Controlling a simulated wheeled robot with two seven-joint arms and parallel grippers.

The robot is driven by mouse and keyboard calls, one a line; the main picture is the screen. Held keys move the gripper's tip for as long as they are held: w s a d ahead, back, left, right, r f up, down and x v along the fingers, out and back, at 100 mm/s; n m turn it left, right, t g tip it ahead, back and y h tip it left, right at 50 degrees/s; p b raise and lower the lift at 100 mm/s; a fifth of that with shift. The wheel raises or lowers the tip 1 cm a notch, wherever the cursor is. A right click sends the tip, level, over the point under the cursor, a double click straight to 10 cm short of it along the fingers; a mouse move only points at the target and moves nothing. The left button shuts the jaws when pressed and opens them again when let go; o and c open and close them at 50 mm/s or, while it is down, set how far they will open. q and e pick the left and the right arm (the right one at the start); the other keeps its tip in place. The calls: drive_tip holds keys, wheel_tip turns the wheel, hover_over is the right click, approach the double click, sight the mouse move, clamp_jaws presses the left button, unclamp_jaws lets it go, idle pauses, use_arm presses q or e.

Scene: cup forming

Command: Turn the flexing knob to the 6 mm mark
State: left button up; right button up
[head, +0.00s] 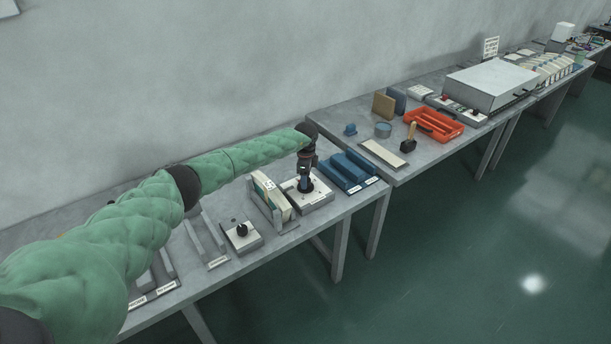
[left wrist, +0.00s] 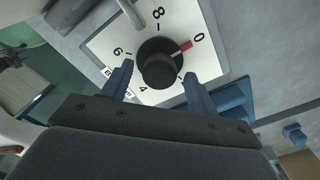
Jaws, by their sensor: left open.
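The black round flexing knob (left wrist: 160,62) sits on a white dial plate (left wrist: 103,44) with numbers 0, 4, 6 and 8 readable. Its red pointer (left wrist: 185,46) points toward the 0, on the right in the left wrist view. The 6 is at the left of the dial. My left gripper (left wrist: 159,72) is open, with one blue finger on each side of the knob; I cannot tell whether they touch it. In the head view, my left gripper (head: 305,184) points down over a white-topped box (head: 322,194) and hides the knob there. My right gripper is not in view.
A second box with a black knob (head: 242,230) stands nearer, and a rack of upright plates (head: 268,197) is just left of the gripper. Blue blocks (head: 350,170) lie close on the right. An orange tray (head: 434,124) is on the farther table.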

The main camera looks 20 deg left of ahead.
use_arm(q)
drive_tip(key=shift+f, duration=0.25)
drive_tip(key=c, duration=1)
